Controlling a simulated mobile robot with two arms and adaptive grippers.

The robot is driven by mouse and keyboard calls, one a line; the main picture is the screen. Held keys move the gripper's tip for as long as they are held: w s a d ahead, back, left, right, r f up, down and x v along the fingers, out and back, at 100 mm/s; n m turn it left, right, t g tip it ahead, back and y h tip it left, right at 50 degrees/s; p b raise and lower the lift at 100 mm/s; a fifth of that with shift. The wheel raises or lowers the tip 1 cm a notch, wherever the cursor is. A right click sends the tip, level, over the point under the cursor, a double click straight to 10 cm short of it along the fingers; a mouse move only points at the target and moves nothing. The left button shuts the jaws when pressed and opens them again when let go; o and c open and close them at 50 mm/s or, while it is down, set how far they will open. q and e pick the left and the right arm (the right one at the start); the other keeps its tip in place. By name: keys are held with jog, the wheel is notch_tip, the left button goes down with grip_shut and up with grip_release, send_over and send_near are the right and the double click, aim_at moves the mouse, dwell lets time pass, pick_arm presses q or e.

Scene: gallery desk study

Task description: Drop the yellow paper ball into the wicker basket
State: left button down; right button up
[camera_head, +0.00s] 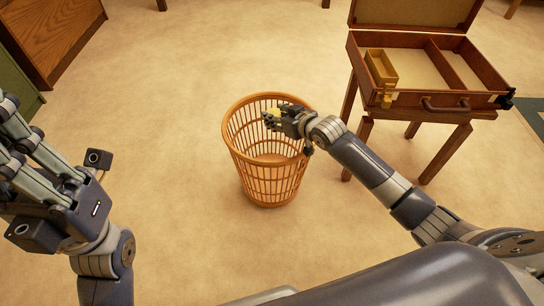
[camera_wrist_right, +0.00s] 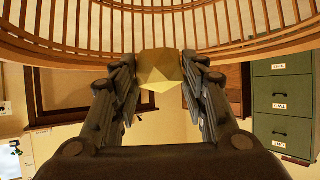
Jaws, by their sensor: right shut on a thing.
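The wicker basket (camera_head: 268,188) stands upright on the floor in the middle of the head view. Its slatted side and rim also show across the top of the right wrist view (camera_wrist_right: 110,25). My right gripper (camera_head: 273,121) reaches over the basket's opening from the right. It is shut on the yellow paper ball (camera_wrist_right: 160,69), which is faceted and sits between the fingertips. In the head view only a small part of the ball (camera_head: 275,112) shows. My left gripper (camera_head: 25,155) is at the left edge, away from the basket; its fingertips are partly cut off.
A wooden table with an open case (camera_head: 418,103) stands at the right, close to my right arm. A small yellow box (camera_head: 380,68) sits in the case. A wooden cabinet (camera_head: 55,35) is at the upper left. The floor around the basket is clear.

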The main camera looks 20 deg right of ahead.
jog(key=o, duration=0.9)
jog(key=shift+c, duration=0.2)
jog(key=shift+s+d, duration=0.1)
jog(key=v, duration=1.1)
jog(key=shift+s+r, duration=0.2)
jog(key=shift+s, duration=0.15)
